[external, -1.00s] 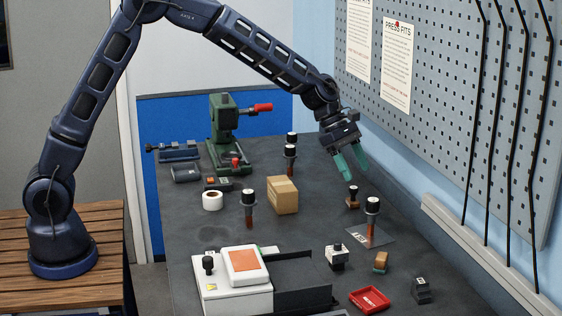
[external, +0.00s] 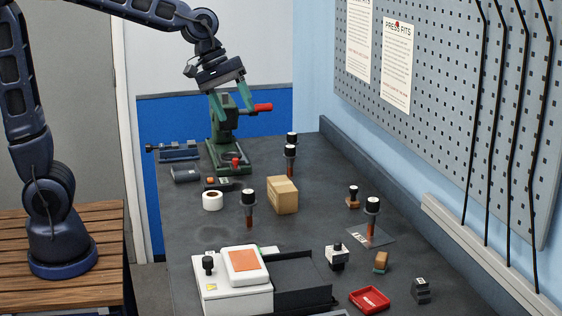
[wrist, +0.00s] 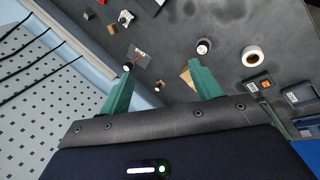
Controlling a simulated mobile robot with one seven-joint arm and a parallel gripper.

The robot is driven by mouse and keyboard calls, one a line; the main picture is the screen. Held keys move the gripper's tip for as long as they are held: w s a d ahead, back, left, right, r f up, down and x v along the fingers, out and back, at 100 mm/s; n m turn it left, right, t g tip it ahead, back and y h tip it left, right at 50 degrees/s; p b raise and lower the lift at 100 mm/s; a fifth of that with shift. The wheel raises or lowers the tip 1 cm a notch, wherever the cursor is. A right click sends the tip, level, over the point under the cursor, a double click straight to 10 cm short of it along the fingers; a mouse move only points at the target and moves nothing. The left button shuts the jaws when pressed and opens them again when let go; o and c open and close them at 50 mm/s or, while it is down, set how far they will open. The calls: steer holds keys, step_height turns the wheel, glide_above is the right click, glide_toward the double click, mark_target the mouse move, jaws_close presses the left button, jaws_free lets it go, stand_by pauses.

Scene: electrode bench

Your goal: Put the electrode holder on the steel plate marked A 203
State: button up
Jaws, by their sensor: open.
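Several upright rods with black-and-white caps and copper-brown shafts look like electrode holders; I cannot tell which one is meant. One (external: 248,208) stands mid-bench left of the cardboard box, one (external: 290,158) stands behind the box, and one (external: 372,215) stands at or on the steel plate (external: 385,238) at right. The plate's marking is too small to read fully. My gripper (external: 230,102) is open and empty, high by the green press in the external view. In the wrist view my gripper (wrist: 161,70) shows two spread green fingers, with a capped rod (wrist: 203,46) beyond them.
The green press (external: 224,135) with a red handle stands at the back. A cardboard box (external: 283,196), white tape roll (external: 212,200), small stamp (external: 353,197), red tray (external: 370,299) and white device (external: 238,296) are on the bench. The pegboard wall (external: 450,100) bounds the right side.

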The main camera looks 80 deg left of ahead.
steer(key=s+a+f+m+y, duration=0.1)
steer(key=s+m, duration=0.4)
steer(key=s, duration=0.7)
steer(key=s+a+f+m+y, duration=0.1)
steer(key=s+a+m, duration=0.2)
steer(key=s, duration=0.9)
steer(key=m, duration=0.2)
steer(key=shift+s+a+m+t+y, duration=0.25)
steer(key=shift+a+m+t+y, duration=0.05)
steer(key=shift+a, duration=0.1)
